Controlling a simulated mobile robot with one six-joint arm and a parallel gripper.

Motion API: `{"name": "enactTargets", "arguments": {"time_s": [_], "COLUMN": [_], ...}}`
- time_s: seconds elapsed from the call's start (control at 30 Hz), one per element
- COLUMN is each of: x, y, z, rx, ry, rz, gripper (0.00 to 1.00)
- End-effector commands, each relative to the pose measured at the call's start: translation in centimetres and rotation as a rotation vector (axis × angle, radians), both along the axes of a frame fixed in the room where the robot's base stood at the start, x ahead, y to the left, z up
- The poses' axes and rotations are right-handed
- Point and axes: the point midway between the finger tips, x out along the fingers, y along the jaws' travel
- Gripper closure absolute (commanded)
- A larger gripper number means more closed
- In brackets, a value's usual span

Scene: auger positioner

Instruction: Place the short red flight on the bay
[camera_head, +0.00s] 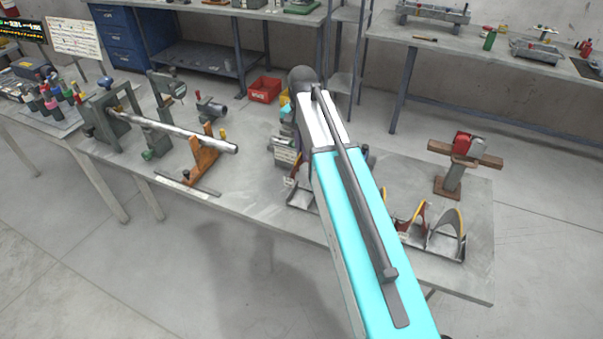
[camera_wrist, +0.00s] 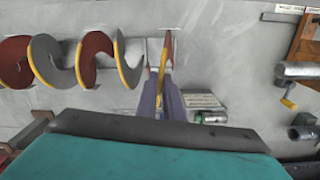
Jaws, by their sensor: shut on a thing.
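In the wrist view my gripper (camera_wrist: 164,72) is shut on a thin piece seen nearly edge-on, with a yellow rim and a red face; this looks like the short red flight (camera_wrist: 169,45). It is beside a pale grey bay (camera_wrist: 152,48) of the flight rack; I cannot tell whether it touches. In the head view my arm hides the gripper and the held flight. An empty-looking grey bay (camera_head: 301,199) shows just left of my arm.
Curved red and grey flights with yellow rims (camera_wrist: 45,60) stand left in the wrist view; a grey one (camera_head: 447,235) shows in the head view. A long shaft (camera_head: 180,134) rests on an orange support (camera_head: 205,158). A wooden cross stand (camera_head: 452,170) is at right.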

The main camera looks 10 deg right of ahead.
Motion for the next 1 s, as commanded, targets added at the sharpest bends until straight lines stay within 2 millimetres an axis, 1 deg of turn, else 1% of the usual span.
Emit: {"name": "enactTargets", "arguments": {"time_s": [0.23, 0.4, 0.53, 0.87, 1.0], "x": [-0.1, 0.0, 0.0, 0.0, 0.0], "y": [0.0, 0.0, 0.0, 0.1, 0.1], "z": [-2.5, -3.7, -4.1, -4.1, -4.6], "rx": [0.000, -0.001, 0.000, 0.000, 0.000], "ry": [0.000, -0.001, -0.001, -0.001, 0.000], "rz": [0.000, 0.000, 0.000, 0.001, 0.001], "gripper": [1.00, 1.00, 1.00, 1.00, 1.00]}}
